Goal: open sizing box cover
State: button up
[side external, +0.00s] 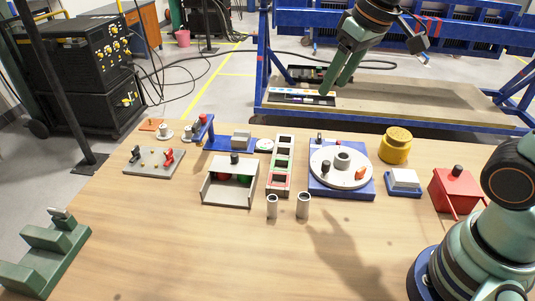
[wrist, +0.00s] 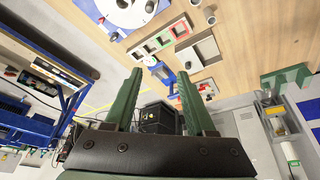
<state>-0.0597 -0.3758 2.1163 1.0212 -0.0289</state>
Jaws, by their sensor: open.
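A grey open-fronted box (side external: 229,193) stands in the middle of the table, with a black knob (side external: 234,158) at its back and red and green pieces inside. It is probably the sizing box, but no label shows. It seems to appear in the wrist view too (wrist: 198,52). My gripper (side external: 335,90) is open and empty, high up at the far side of the table and apart from everything. Its two green fingers (wrist: 160,78) stand wide apart in the wrist view.
A frame with square openings (side external: 281,165) and a blue rotary jig (side external: 341,192) stand right of the box. Two grey cylinders (side external: 287,206) stand in front. A red box (side external: 456,190) and yellow pot (side external: 396,146) are further right. The table's front middle is clear.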

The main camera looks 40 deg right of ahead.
jog(key=w+a+n+g, duration=0.2)
jog(key=w+a, duration=0.3)
jog(key=w, duration=0.6)
jog(key=n+g, duration=0.2)
send_near(234, 154)
notch_tip(234, 154, down, 9)
jog(key=shift+w, duration=0.1)
jog(key=shift+c, duration=0.2)
grip_shut()
jog(key=shift+a+r, duration=0.1)
dwell(0.7)
